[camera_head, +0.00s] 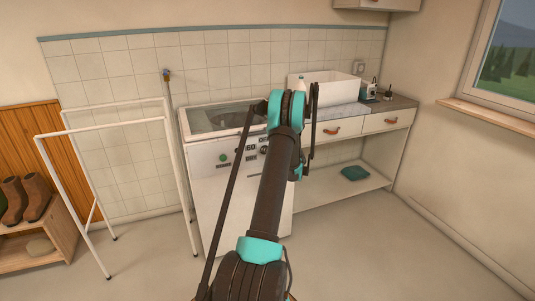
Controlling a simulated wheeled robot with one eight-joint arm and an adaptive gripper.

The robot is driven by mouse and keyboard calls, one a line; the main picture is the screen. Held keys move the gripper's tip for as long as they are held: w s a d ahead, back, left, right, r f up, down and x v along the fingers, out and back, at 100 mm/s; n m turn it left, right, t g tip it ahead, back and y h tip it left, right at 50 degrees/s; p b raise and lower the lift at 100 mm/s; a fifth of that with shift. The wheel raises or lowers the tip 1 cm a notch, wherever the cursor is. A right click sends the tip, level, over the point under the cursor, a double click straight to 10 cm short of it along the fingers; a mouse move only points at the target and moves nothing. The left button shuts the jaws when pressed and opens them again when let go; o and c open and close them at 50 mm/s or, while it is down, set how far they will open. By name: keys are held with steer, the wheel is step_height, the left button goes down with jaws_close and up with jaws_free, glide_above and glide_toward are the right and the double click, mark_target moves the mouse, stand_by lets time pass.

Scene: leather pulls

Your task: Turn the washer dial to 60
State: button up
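The white top-loading washer (233,205) stands against the tiled wall, left of the counter, with a glass-like lid (222,118) on top. Its front panel shows a green round control (223,157) on the left and dark markings (250,147) that look like the number 60. More dark round shapes sit just right of these, partly behind my arm, so I cannot tell the dial's setting. My arm rises in front of the washer's right part. I cannot make out my gripper; it seems hidden behind the arm links.
A white drying rack (111,127) stands left of the washer. A shoe bench (42,235) with brown boots (36,198) is at far left. Right of the washer, a counter with drawers (388,121) holds a white basin (335,87). The floor (350,245) at front right is clear.

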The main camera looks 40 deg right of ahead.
steer(key=shift+n, duration=0.3)
stand_by(0.4)
steer(key=o, duration=1.1)
steer(key=shift+s, duration=0.15)
steer(key=v, duration=1.1)
steer(key=shift+s+a+r, duration=0.2)
steer(key=shift+s+r, duration=0.1)
steer(key=shift+a, duration=0.1)
